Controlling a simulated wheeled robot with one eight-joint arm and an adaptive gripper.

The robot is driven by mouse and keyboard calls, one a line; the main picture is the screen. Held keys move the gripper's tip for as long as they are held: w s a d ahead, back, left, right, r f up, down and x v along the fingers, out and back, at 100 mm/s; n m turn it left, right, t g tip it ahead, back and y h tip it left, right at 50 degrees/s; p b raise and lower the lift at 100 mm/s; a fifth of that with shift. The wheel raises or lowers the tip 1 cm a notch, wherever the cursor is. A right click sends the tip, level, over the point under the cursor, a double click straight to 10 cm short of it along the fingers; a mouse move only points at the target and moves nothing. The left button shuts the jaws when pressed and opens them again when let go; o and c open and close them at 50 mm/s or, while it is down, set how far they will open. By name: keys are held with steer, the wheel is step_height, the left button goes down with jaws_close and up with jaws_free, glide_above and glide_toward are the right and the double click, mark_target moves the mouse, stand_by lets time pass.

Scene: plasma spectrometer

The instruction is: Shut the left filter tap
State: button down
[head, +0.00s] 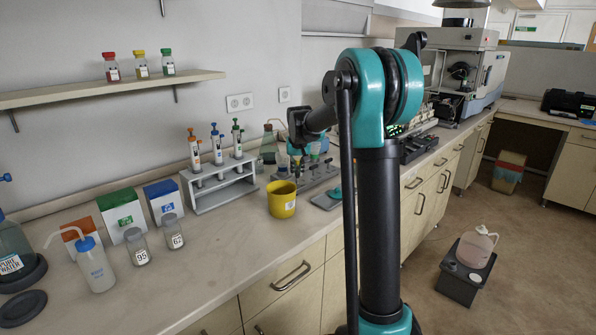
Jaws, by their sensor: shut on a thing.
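The filter rack (319,180) is a grey block on the bench, right of the yellow pot, with several small taps and coloured funnels along it. The left filter tap (283,170) is at its left end, small and partly hidden. My arm reaches over the bench from the right, and my gripper (296,146) points down at the left end of the rack. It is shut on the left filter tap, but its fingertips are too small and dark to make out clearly. The tap's exact angle cannot be told.
A yellow pot (282,199) stands close left of the rack, beside a white pipette stand (219,184). A green-tinted bottle (268,147) stands behind. Boxes, jars and a wash bottle (95,267) stand farther left. The bench front is clear.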

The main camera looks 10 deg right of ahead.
steer(key=m, duration=0.2)
steer(key=m+h, duration=0.2)
steer(key=m, duration=0.1)
steer(key=shift+w+a+m+g, duration=0.1)
steer(key=shift+a+m+g, duration=0.2)
steer(key=shift+w+a+m+g+h, duration=0.1)
steer(key=shift+m+g+h, duration=0.25)
steer(key=shift+m, duration=0.75)
steer(key=shift+m+g+h, duration=0.35)
steer(key=shift+m, duration=0.75)
steer(key=c, duration=1.6)
jaws_free()
steer(key=shift+o, duration=0.2)
steer(key=v, duration=1.2)
